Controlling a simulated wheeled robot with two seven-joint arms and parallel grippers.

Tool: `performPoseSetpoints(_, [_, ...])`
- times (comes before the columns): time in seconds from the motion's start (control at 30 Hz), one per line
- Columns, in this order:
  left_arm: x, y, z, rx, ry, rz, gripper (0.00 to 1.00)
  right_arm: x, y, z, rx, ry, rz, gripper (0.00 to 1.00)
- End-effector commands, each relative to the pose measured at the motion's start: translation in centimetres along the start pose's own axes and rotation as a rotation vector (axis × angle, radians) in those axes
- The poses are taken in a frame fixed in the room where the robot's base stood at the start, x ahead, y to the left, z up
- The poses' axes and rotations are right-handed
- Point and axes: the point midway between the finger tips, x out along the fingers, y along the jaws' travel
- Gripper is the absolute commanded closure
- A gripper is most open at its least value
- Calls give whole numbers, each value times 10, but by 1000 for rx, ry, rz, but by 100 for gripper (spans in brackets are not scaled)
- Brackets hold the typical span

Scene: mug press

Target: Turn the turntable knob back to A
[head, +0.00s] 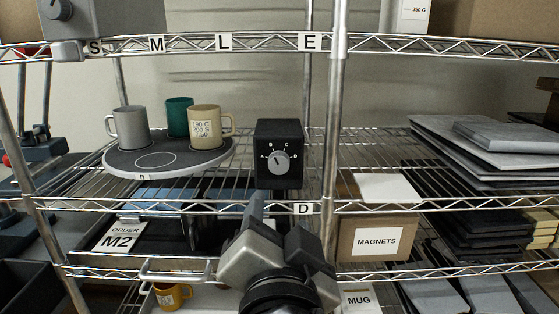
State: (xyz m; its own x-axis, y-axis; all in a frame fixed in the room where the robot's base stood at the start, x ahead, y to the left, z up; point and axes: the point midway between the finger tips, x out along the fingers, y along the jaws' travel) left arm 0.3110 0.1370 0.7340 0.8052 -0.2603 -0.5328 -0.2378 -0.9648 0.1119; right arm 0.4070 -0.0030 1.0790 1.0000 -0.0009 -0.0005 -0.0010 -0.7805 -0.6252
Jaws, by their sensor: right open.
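The turntable knob (279,162) is a round grey dial on the front of a black box (279,130) on the middle shelf. Letters A, B, C and D ring it, with A at the left. Its mark seems to point up and left, but is too small to read surely. The grey round turntable (118,164) stands left of the box, with a B label at its front edge. My right gripper (256,205) is open, below and in front of the knob, apart from it. Its fingers are seen from behind and partly hidden. My left gripper is not in view.
A grey mug (130,128), a green mug (179,115) and a tan mug (204,128) stand on the turntable. A wire shelf edge (190,208) runs below the box. A shelf post (333,120) rises to its right. A magnets box (376,240) sits lower right.

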Motion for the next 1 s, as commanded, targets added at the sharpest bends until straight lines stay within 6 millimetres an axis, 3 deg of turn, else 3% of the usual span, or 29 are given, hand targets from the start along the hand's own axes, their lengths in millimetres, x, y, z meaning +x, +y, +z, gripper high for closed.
performPoseSetpoints(0.17, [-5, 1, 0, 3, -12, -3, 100, 25, -1, -3, -1, 4, 2, 44])
performPoseSetpoints(0.63, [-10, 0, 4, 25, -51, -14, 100, 125, -1, -2, -5, 2, 2, 44])
performPoseSetpoints(0.8, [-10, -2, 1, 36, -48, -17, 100, 146, 0, -1, -3, 0, 2, 44])
performPoseSetpoints(1.0, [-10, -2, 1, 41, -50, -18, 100, 155, 1, 0, -1, -2, 1, 44])
